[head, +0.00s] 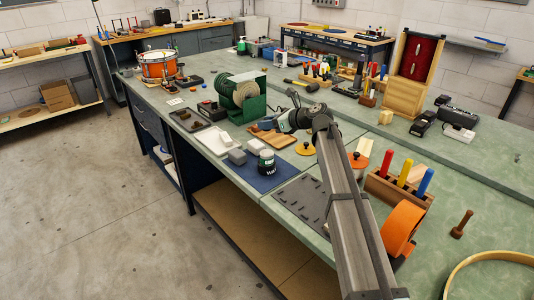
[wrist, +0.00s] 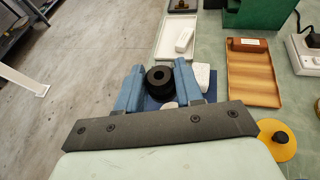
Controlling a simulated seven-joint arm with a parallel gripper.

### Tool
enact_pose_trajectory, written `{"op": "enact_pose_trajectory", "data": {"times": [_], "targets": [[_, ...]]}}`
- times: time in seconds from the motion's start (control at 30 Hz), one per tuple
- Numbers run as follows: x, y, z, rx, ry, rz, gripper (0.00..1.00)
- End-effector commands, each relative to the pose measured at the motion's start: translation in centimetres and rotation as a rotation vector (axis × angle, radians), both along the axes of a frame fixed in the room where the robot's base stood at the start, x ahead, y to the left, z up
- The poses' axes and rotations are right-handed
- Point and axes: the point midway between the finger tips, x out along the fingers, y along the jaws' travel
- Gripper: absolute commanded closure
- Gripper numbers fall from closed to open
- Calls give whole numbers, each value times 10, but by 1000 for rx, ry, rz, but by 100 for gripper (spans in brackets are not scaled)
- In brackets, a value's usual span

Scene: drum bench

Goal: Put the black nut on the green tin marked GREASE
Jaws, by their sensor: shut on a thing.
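The black nut (wrist: 160,77) is a thick ring with a round hole, seen between the two blue fingers of my gripper (wrist: 158,85) in the wrist view. My gripper is shut on it. The green tin (head: 266,163), dark with a pale label band, stands upright on the blue mat (head: 277,181), lower left of my gripper in the picture. Its lettering is too small to read. I cannot make out the tin in the wrist view; the nut and fingers cover much of the mat.
A yellow disc with a black knob (wrist: 278,139) lies to the right. A green machine (head: 243,96) stands behind.

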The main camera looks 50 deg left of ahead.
Motion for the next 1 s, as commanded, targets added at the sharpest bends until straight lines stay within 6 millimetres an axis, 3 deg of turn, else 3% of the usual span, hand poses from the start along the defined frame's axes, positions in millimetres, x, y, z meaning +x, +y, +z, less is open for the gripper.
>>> {"op": "enact_pose_trajectory", "data": {"times": [0.17,0.43,0.9,1.0], "targets": [[0,-1,-11,0,1,-20,97],[0,-1,-53,-2,2,-18,97],[1,-1,-98,-1,1,-18,97],[1,-1,-100,0,0,-17,97]]}}
